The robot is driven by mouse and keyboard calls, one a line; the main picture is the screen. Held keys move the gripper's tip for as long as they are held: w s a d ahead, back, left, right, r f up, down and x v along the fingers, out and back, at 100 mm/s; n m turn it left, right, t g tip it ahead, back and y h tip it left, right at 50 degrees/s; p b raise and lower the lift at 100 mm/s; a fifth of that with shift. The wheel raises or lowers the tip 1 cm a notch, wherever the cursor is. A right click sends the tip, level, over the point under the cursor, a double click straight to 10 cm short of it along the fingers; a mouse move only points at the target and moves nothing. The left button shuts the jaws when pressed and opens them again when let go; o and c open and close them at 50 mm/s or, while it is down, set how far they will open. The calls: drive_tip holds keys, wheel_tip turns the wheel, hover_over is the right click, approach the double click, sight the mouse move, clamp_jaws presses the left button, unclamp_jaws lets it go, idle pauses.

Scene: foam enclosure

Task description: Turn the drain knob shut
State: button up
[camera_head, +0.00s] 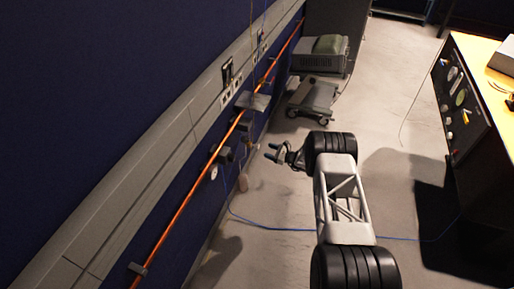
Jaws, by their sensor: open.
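My gripper (272,152) is open, with its two fingers pointing left towards the blue wall. It seems empty. An orange pipe (190,190) runs along the wall, with a dark block (225,155) and a small pale round part (213,173) fixed near it. A small brownish fitting (243,182) shows low by the wall, left of and below my gripper. I cannot tell which of these small parts is the drain knob, or its turn position. My gripper looks apart from all of them.
A small shelf (253,101) juts from the wall above my gripper. A grey wheeled cart (313,98) stands at the back. A bench with a dark panel of dials (461,100) is at the right. A blue cable (270,227) crosses the mostly clear floor.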

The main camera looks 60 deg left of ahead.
sight(257, 147)
idle(0.3)
drive_tip(key=shift+x, duration=3.9)
drive_tip(key=shift+c, duration=0.4)
drive_tip(key=c, duration=0.8)
drive_tip(key=shift+c, duration=0.2)
